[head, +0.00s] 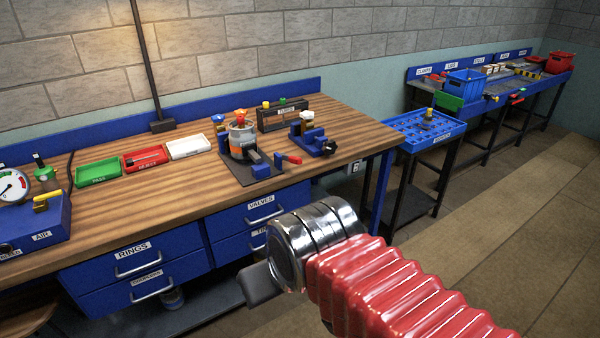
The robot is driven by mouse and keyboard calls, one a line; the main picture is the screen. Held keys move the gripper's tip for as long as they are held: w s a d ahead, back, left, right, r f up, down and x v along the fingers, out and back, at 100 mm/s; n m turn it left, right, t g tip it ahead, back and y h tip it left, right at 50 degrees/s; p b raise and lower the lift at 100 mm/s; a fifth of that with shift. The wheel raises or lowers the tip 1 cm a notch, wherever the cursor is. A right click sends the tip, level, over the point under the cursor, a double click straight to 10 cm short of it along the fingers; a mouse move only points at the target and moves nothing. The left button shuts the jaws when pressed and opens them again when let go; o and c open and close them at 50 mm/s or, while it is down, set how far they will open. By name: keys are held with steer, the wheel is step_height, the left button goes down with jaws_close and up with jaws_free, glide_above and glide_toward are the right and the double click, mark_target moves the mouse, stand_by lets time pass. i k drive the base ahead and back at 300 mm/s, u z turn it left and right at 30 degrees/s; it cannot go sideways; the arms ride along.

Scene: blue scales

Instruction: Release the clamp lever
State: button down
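On the wooden workbench stands a fixture with a dark base plate (262,183). It carries a grey cylindrical part (241,138) with an orange band and a red and yellow top. A blue and black clamp block (257,163) sits at the cylinder's front right. A lever with a red grip (290,158) lies low at the block's right; whether it joins the clamp is too small to tell. My gripper (262,285) shows only as a dark grey finger beyond my chrome wrist, in front of the drawers and apart from the fixture. Its opening is hidden.
A blue vise-like device (314,143) and a black rack (283,114) stand near the fixture. Green (98,172), red (145,158) and white (188,147) trays lie to its left. A blue cart (425,130) stands right of the bench. The floor at right is clear.

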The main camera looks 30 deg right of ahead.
mark_target(294, 159)
steer(key=z, duration=0.05)
steer(key=i, duration=1)
steer(key=u, duration=0.05)
